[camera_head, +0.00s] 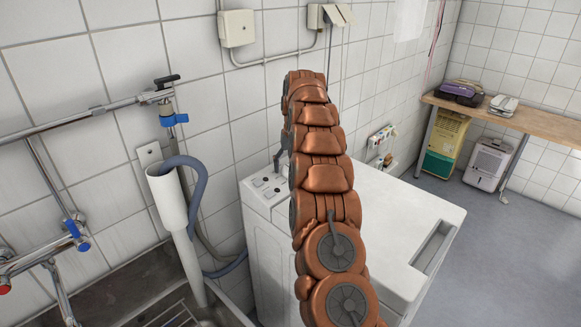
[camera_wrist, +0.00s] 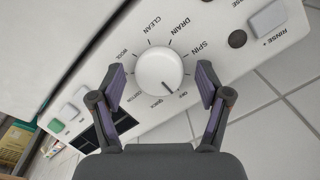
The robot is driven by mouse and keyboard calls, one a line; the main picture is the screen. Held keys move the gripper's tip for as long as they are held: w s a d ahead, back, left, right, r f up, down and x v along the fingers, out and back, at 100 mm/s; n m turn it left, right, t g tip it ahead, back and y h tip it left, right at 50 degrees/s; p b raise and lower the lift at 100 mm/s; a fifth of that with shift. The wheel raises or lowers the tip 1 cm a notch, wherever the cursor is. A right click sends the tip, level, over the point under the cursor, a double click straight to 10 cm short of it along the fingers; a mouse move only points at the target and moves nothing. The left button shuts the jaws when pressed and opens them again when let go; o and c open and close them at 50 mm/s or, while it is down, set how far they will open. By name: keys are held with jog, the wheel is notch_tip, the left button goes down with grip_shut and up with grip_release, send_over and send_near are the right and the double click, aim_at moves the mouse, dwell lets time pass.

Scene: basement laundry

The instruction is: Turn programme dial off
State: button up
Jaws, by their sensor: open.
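The programme dial (camera_wrist: 160,70) is a round white knob on the white control panel (camera_wrist: 75,70) in the wrist view. Its dark pointer mark sits at the lower right of the knob, near the OFF and QUICK labels; I cannot tell exactly which it meets. My gripper (camera_wrist: 161,83) is open, with one dark purple-padded finger on each side of the dial and a visible gap to both. In the head view, the white washing machine (camera_head: 405,205) stands behind my copper arm, which hides my gripper and the dial.
In the wrist view, a grey button (camera_wrist: 268,19) and several other controls share the panel. In the head view, a white drain pipe (camera_head: 170,205) with a grey hose and a sink (camera_head: 135,290) stand left of the machine. Floor (camera_head: 490,250) is clear to the right.

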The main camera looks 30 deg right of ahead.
dwell(0.3)
jog(key=shift+s+f+n, duration=0.1)
jog(key=shift+n, duration=0.6)
jog(key=shift+n+h, duration=0.3)
jog(key=shift+n, duration=0.5)
jog(key=n, duration=0.4)
jog(key=shift+s+h, duration=0.1)
jog(key=shift+h, duration=0.3)
jog(key=n+t+p, duration=0.1)
jog(key=n, duration=0.3)
jog(key=shift+h, duration=0.4)
jog(key=n+t+p, duration=0.1)
jog(key=n+p, duration=0.1)
jog(key=n, duration=0.2)
jog(key=shift+n, duration=0.3)
jog(key=a+b+v, duration=0.1)
jog(key=b+v, duration=0.1)
jog(key=v, duration=0.6)
jog(key=s+a+r+m+g, duration=0.1)
jog(key=s+a+m, duration=0.2)
jog(key=s+a, duration=0.5)
jog(key=s+a+r+m+g, duration=0.1)
jog(key=s+a+r+m, duration=0.1)
jog(key=s+a, duration=0.6)
jog(key=shift+s+a+m+y, duration=0.35)
jog(key=shift+s+m, duration=0.45)
jog(key=shift+s, duration=2.15)
